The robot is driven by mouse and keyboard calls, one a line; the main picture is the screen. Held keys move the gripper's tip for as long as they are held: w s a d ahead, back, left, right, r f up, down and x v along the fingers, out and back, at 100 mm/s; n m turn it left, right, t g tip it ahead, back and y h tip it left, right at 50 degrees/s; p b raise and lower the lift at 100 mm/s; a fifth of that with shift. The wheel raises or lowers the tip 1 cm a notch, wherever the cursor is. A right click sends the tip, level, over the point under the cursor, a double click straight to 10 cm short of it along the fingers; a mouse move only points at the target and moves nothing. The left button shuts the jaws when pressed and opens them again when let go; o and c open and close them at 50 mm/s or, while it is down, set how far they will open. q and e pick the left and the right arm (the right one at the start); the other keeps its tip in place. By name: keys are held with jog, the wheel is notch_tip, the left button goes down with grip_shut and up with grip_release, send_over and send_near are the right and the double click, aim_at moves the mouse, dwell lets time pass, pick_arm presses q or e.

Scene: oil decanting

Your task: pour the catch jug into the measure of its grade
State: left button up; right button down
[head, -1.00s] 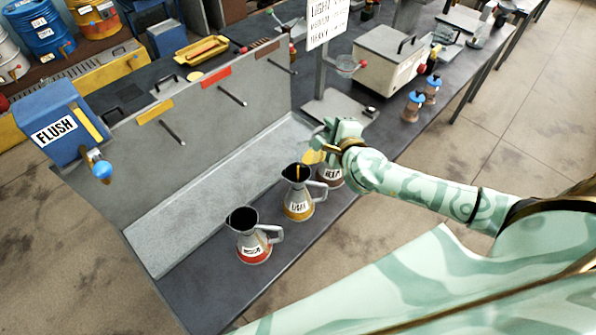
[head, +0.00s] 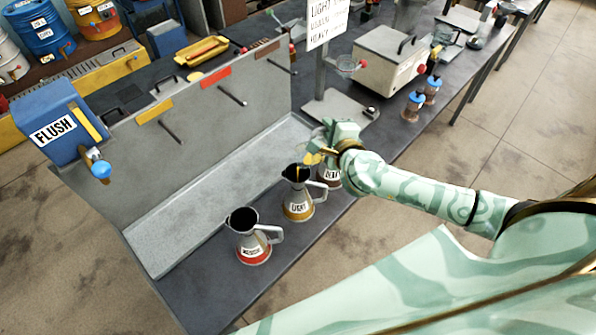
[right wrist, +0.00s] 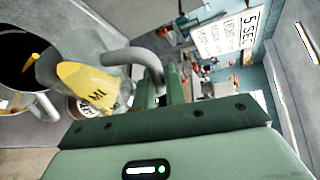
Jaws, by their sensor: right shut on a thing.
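My right gripper (head: 328,137) is shut on the handle of the catch jug (head: 314,158), a clear grey jug with yellow in it. In the right wrist view the jug (right wrist: 88,84) is tilted, with "ML" on the yellow part. It is held above and beside the measure labelled LIGHT (head: 298,207), which has a yellow band and an amber streak at its dark mouth. I cannot tell whether the streak is falling oil. The HEAVY measure (head: 332,176) stands behind, partly hidden by my gripper. The red-banded measure (head: 253,255) stands nearest, its label blurred. My left gripper is out of view.
A grey backsplash (head: 215,110) with coloured tabs and pegs runs behind the measures. A blue FLUSH box (head: 50,115) with a tap is at the left. A sign post (head: 321,75) and a pale box (head: 388,68) stand farther along the bench. The bench front is clear.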

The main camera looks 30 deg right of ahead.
aim_at(321, 130)
jog(key=shift+s+a+r+n+t+h+p, duration=0.1)
jog(key=shift+a+r+n+t+h+p, duration=0.2)
jog(key=shift+a+r+n+p, duration=0.45)
jog(key=shift+s+a+r+n+t+h+p, duration=0.1)
jog(key=shift+a+n+h+p, duration=0.25)
jog(key=shift+p, duration=0.6)
dwell(1.3)
